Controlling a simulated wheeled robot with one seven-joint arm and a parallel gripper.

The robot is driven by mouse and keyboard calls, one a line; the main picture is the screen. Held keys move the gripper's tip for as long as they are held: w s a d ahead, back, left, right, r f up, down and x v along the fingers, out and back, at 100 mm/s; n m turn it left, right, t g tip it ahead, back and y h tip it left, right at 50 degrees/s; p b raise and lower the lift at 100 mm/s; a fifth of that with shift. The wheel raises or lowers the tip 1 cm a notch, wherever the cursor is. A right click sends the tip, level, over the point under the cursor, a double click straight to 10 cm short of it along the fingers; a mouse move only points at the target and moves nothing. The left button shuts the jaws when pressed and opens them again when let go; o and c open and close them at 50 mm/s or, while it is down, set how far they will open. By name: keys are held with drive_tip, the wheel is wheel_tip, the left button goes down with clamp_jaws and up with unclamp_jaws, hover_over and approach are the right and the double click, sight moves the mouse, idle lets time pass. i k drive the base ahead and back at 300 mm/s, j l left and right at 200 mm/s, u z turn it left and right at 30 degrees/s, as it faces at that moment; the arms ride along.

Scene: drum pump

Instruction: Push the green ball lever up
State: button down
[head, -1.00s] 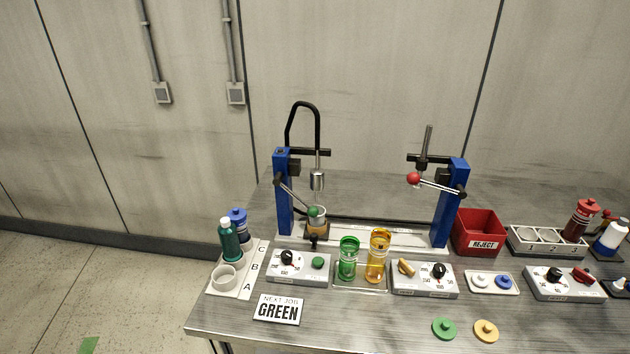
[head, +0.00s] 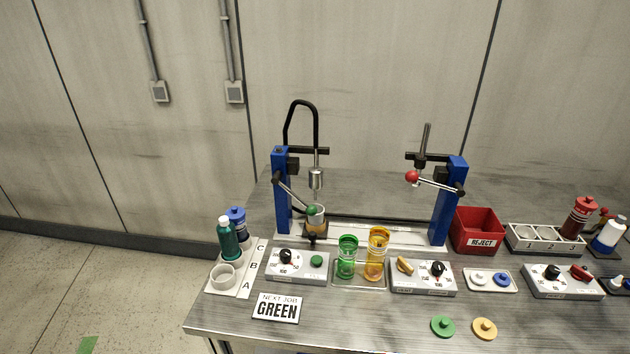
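The green ball (head: 312,210) is the knob at the end of a grey lever on the left blue post (head: 281,190). The lever slopes down to the right from the post, so the ball sits low. My gripper is not in this view.
In front stand two dial boxes (head: 297,266) (head: 423,278) and a tray with green (head: 347,257) and amber (head: 376,254) tumblers. Bottles (head: 229,240) stand at the left. A red reject bin (head: 477,231) is at the right. The bench front (head: 370,325) is mostly clear.

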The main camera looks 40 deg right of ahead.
sight(311, 210)
drive_tip(key=i+j+u, duration=0.2)
drive_tip(key=i, duration=0.25)
drive_tip(key=i+j+u, duration=0.15)
drive_tip(key=i, duration=0.35)
